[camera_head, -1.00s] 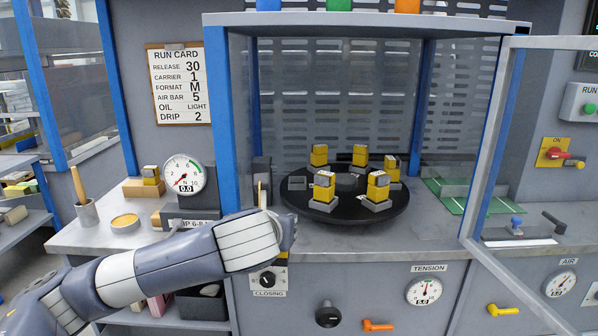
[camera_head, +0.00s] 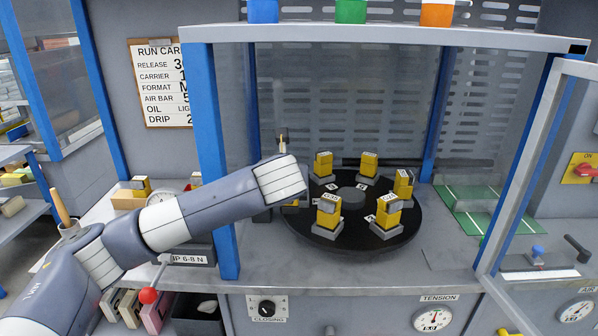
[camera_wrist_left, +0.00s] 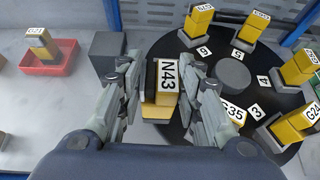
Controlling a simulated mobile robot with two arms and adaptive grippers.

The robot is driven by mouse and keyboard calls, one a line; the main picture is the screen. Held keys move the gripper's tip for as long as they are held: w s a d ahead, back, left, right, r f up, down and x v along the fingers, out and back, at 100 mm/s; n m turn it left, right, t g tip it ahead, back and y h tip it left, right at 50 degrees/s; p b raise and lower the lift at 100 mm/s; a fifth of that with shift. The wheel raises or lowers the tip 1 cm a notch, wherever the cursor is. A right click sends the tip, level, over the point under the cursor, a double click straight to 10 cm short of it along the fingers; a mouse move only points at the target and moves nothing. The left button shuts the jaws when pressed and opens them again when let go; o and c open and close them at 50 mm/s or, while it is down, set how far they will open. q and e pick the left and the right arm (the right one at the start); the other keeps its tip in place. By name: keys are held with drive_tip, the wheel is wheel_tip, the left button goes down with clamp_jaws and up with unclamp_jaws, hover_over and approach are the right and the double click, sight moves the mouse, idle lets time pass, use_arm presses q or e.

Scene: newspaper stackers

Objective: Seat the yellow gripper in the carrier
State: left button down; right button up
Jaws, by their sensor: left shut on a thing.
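My left gripper (camera_wrist_left: 160,72) is shut on a yellow gripper block with a dark side and a white N43 label (camera_wrist_left: 168,76). It holds the block over the left part of the black round carrier (camera_head: 357,242). In the head view my wrist mostly hides block and fingers. I cannot tell whether the block touches the carrier. Several other yellow blocks stand upright around the disc in grey holders, among them G35 (camera_wrist_left: 233,112) and G24 (camera_wrist_left: 298,122). White number tags such as 9 (camera_wrist_left: 204,51) and 5 (camera_wrist_left: 237,54) lie by the places. My right gripper is not in view.
A grey hub (camera_head: 349,197) rises at the disc's centre. A blue post (camera_head: 213,150) stands close to my left arm, and an open door (camera_head: 530,160) is at right. A red tray (camera_wrist_left: 50,66) holds block G21 (camera_wrist_left: 40,42). A dark grey box (camera_wrist_left: 108,50) stands beside the disc.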

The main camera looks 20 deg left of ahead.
use_arm(q)
drive_tip(key=w+d+r+p+x, duration=0.1)
drive_tip(key=p+x, duration=0.4)
drive_tip(key=x, duration=0.6)
drive_tip(key=shift+d, duration=0.2)
drive_tip(key=shift+w+f, duration=0.1)
drive_tip(key=shift+f, duration=0.05)
drive_tip(key=c, duration=1.1)
unclamp_jaws()
